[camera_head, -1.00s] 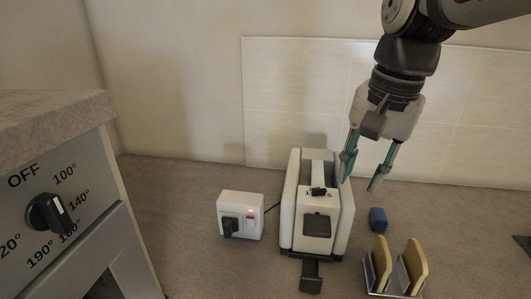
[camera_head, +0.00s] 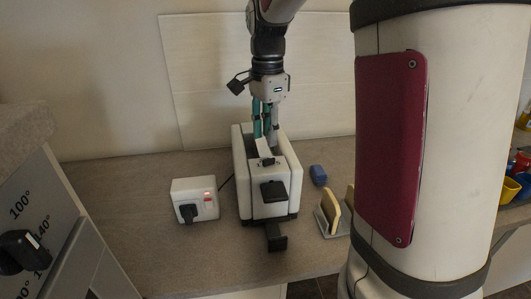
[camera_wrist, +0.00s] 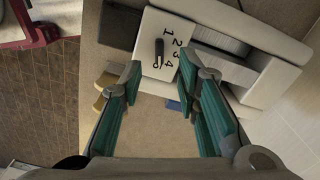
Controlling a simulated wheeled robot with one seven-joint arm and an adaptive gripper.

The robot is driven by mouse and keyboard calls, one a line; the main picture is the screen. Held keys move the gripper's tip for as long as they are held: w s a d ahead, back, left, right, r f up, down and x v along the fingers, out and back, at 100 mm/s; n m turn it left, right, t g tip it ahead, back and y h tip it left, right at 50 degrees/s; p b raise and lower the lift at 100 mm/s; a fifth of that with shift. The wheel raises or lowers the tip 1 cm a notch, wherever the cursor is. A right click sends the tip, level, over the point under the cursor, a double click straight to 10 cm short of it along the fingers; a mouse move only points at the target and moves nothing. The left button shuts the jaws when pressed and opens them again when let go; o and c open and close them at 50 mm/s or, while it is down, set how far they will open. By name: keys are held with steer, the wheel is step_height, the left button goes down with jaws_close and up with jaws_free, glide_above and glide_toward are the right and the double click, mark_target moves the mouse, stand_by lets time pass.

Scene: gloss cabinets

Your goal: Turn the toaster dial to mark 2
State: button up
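The white toaster (camera_head: 243,190) stands on the counter, its front towards the head camera. Its black dial (camera_head: 267,162) is on top near the front. In the wrist view the dial (camera_wrist: 158,50) sits beside the marks 1, 2, 3 and 4. I cannot tell for sure which mark it points to. My gripper (camera_head: 263,136) is above the toaster, behind the dial in the head view. In the wrist view my gripper (camera_wrist: 160,68) is open and empty, its teal fingers apart, with the dial showing between and beyond the tips. No contact is visible.
A white switch box (camera_head: 180,205) with a lit red light stands left of the toaster. A blue block (camera_head: 318,175) and a rack with bread slices (camera_head: 333,212) are to the right. An oven panel with a knob (camera_head: 18,252) is at the left edge.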

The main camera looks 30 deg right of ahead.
mark_target(267, 159)
step_height(267, 159, down, 7)
steer(key=shift+r, duration=0.15)
jaws_close()
